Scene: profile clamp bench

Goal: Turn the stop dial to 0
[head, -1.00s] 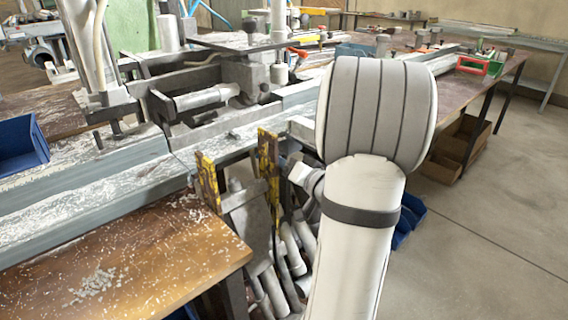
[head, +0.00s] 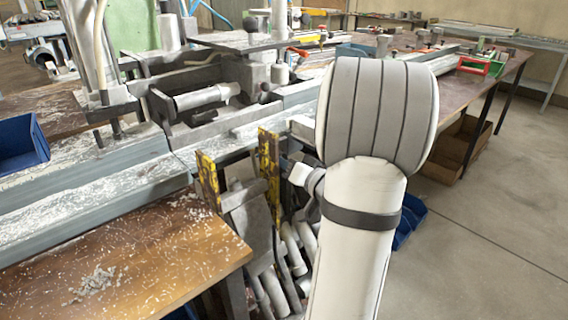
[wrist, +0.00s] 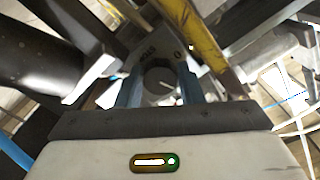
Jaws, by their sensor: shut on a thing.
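The stop dial (wrist: 158,74) shows in the wrist view as a dark round knob in front of a grey plate (wrist: 147,51) with small markings too blurred to read surely. My gripper (wrist: 160,92) has its two blue fingers on either side of the knob and is shut on it. Which mark the dial points to cannot be told. In the head view my arm's wrist is beside a yellow-edged frame (head: 268,165). The dial and my fingertips cannot be made out there.
A yellow bar (wrist: 205,45) passes close to the right finger in the wrist view. The metal bench beam (head: 80,215) and a brown tabletop (head: 170,260) lie to the left. Pipes (head: 270,290) stand below the frame. Open floor (head: 490,220) is at the right.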

